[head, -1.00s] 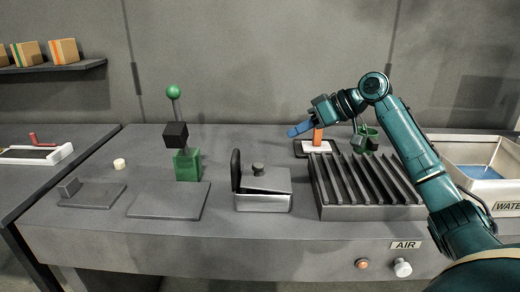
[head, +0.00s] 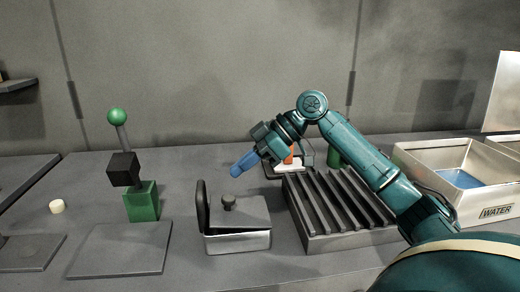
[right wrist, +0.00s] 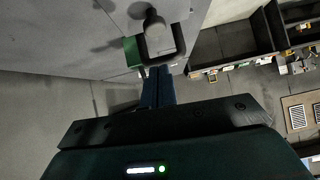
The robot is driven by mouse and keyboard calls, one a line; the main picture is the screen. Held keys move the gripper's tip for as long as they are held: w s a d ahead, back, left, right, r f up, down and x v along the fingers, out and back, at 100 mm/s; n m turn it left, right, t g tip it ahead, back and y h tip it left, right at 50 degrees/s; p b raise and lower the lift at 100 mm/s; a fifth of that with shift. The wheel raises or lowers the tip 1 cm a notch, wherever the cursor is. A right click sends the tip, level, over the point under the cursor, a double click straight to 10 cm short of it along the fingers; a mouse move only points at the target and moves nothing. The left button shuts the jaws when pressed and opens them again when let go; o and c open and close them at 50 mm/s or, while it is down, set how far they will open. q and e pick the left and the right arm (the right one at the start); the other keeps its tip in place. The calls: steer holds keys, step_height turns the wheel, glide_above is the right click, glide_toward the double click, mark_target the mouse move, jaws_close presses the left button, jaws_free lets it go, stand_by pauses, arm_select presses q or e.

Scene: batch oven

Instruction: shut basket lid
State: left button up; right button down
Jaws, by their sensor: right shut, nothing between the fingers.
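The basket (head: 238,243) is a small grey metal box on the bench, with a dark upright handle (head: 202,207) at its left end. Its grey lid (head: 250,212) has a dark knob (head: 229,202) and sits slightly tilted, with a dark gap along the front. My right gripper (head: 240,167) has blue fingers, shut and empty, and appears above and behind the knob, apart from it. The fingers also show in the right wrist view (right wrist: 158,86). My left gripper is not in view.
A ribbed grey rack (head: 340,240) stands right of the basket, below my right arm. A water bin (head: 470,205) is at the far right. A green block with a ball-topped lever (head: 141,202) and a flat plate (head: 120,250) lie to the left.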

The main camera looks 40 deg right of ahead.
mark_target(232, 196)
steer(key=f, duration=0.2)
steer(key=a+f, duration=0.1)
steer(key=f, duration=0.1)
steer(key=shift+w+a+f, duration=0.1)
steer(key=shift+w+f, duration=0.1)
steer(key=shift+f, duration=0.05)
steer(key=shift+w+a+f+p, duration=0.25)
steer(key=shift+a+p, duration=0.1)
steer(key=shift+p, duration=0.3)
steer(key=shift+w+a+f, duration=0.1)
steer(key=shift+a+f, duration=0.05)
steer(key=shift+f, duration=0.25)
